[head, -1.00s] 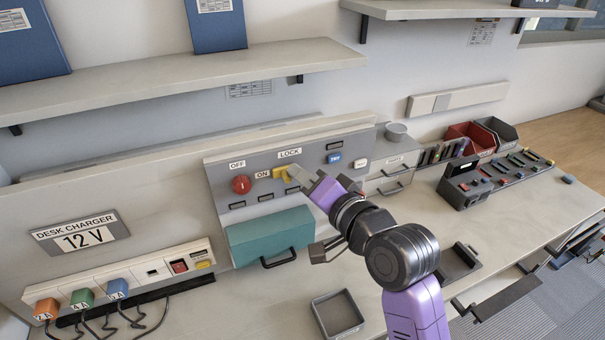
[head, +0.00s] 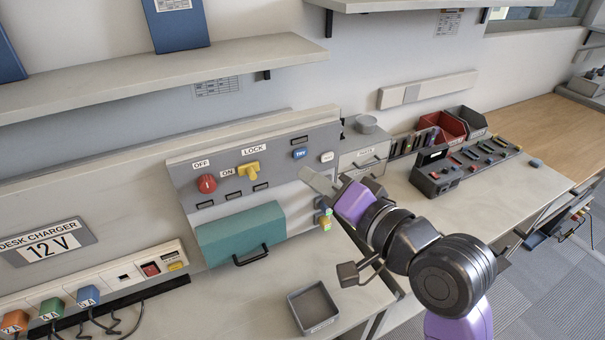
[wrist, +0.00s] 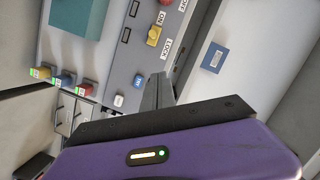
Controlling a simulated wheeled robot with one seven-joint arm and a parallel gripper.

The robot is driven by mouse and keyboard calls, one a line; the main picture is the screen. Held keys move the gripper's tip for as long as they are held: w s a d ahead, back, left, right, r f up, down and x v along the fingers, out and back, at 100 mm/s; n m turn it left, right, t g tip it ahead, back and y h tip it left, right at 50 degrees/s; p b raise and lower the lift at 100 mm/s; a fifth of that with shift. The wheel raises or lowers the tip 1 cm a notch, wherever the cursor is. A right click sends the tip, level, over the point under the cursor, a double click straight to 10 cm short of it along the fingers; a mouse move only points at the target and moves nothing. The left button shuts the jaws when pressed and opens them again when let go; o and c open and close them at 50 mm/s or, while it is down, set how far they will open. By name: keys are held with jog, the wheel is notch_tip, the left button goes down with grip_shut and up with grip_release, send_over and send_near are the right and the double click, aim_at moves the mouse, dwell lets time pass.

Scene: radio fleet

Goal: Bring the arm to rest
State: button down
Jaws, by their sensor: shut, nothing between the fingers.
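My gripper (head: 318,180) is shut and empty in the head view, in front of the right part of the grey switch panel (head: 178,178). Its fingers point up and to the left, apart from the yellow switch. It also shows in the wrist view (wrist: 158,90), with its purple body across the bottom. The yellow switch (head: 249,171) sits under the LOCK label, and the red knob (head: 207,184) is under OFF. Both also show in the wrist view, the yellow switch (wrist: 154,36) near the top and the red knob partly cut off.
A teal box (head: 240,236) with a handle is below the panel. Colored plugs (head: 88,297) sit in the charger at left. A shelf (head: 150,80) overhangs the panel. The rear right desk (head: 560,125) is mostly clear.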

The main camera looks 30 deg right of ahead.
jog(key=shift+s, duration=0.1)
dwell(0.5)
notch_tip(320, 180, up, 4)
jog(key=d+n+t+h, duration=0.1)
jog(key=d+t, duration=0.1)
jog(key=t, duration=0.1)
jog(key=s+f+n+g, duration=0.1)
jog(key=s+f+n, duration=0.1)
jog(key=s+f, duration=0.5)
jog(key=s+a+f+n+g+h, duration=0.1)
jog(key=s+f+n, duration=0.2)
jog(key=s, duration=1.2)
jog(key=s+a+f+n+g+h, duration=0.1)
jog(key=s+f+n+g, duration=0.1)
jog(key=s+f, duration=0.8)
jog(key=shift+s+a+f+n, duration=0.15)
jog(key=shift+s+f+n, duration=0.3)
jog(key=shift+s, duration=0.3)
